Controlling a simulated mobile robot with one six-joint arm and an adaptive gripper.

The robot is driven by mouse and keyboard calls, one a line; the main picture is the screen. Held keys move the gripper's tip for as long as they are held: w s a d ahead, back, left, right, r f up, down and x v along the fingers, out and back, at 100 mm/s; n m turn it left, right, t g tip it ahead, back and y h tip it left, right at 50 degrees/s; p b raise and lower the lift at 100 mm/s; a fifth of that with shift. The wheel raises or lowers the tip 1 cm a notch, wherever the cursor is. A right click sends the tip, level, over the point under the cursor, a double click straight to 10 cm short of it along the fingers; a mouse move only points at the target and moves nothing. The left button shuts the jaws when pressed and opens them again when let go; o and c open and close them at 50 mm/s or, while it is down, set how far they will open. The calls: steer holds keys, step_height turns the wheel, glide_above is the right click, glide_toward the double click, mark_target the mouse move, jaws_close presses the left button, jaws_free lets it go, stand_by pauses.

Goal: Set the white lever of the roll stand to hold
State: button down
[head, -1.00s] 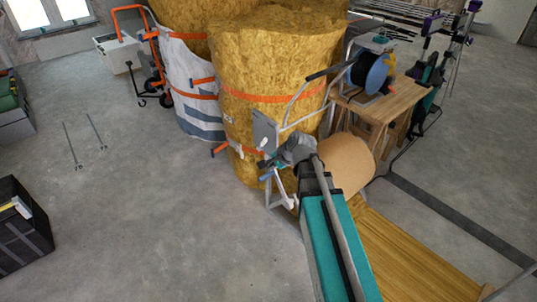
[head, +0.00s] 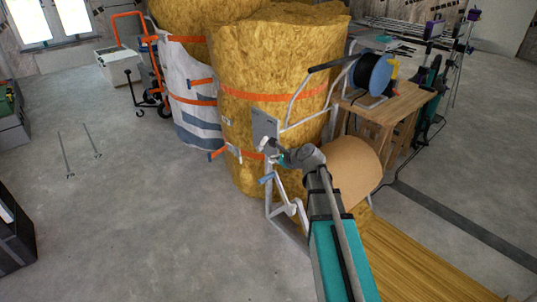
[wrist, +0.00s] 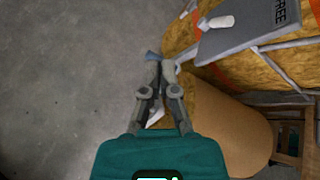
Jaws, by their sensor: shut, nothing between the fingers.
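The roll stand's grey plate (head: 265,126) stands in front of the big yellow roll. The white lever's knob (head: 263,144) shows at the plate's lower edge. In the wrist view the white knob (wrist: 217,22) lies against the plate (wrist: 240,34), whose right end reads FREE. No hold mark is readable. My gripper (head: 277,159) is just below and right of the knob in the head view. In the wrist view my gripper (wrist: 161,66) is shut and empty, apart from the knob, which is up and to the right. A blue grip (wrist: 153,56) shows beyond the fingertips.
A white crank-like part (head: 290,208) and blue grip (head: 267,179) sit low on the stand. A brown roll (head: 350,168) is close right of my arm. A wooden table (head: 395,105) with a blue reel (head: 373,75) stands behind.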

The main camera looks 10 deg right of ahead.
steer(key=w+d+f+m+t+b, duration=0.4)
steer(key=w+d+f+m+b, duration=0.2)
steer(key=m+b, duration=0.3)
steer(key=shift+w+f+m+h+b, duration=0.3)
steer(key=shift+m+b, duration=0.1)
steer(key=shift+b, duration=0.25)
steer(key=shift+a, duration=0.1)
steer(key=b, duration=0.3)
glide_toward(263, 143)
step_height(263, 143, down, 4)
steer(key=w, duration=0.3)
steer(key=shift+w+a+r+p, duration=0.3)
steer(key=shift+w+p, duration=0.1)
steer(key=shift+w, duration=0.15)
steer(key=shift+w+a+r+p, duration=0.3)
steer(key=shift+w+p, duration=0.1)
steer(key=shift+w, duration=0.15)
steer(key=shift+w+a+r+p, duration=0.3)
steer(key=shift+w+p, duration=0.1)
steer(key=shift+w, duration=0.15)
steer(key=shift+d, duration=0.2)
